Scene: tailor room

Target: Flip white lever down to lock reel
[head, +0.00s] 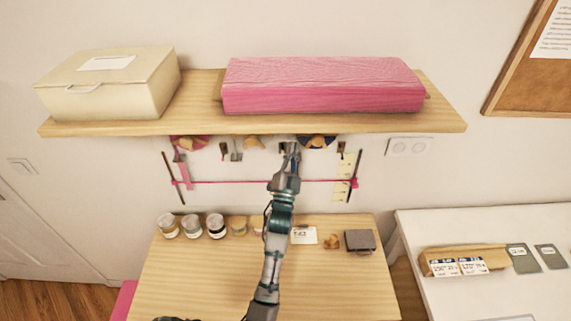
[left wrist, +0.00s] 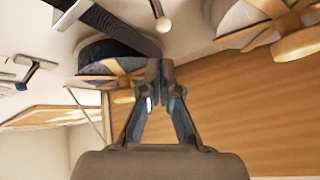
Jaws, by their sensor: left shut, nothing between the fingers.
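My left gripper (head: 289,152) reaches up to just under the wooden shelf, among the hanging reels. In the left wrist view its fingers (left wrist: 160,72) are shut and empty. A small pale lever with a round knob (left wrist: 164,24) shows just beyond the fingertips; a small gap seems to lie between them, but contact is hard to judge. A dark blue reel (left wrist: 105,60) with wooden spokes is left of the fingertips; it also shows in the head view (head: 318,141). A whitish reel (left wrist: 240,17) with wooden parts is at upper right.
The wooden shelf (head: 200,125) carries a cream box (head: 120,90) and a pink box (head: 322,90). A pink cord (head: 230,182) runs across the wall below the reels. The wooden table (head: 210,275) holds several jars at the back; its front is mostly clear.

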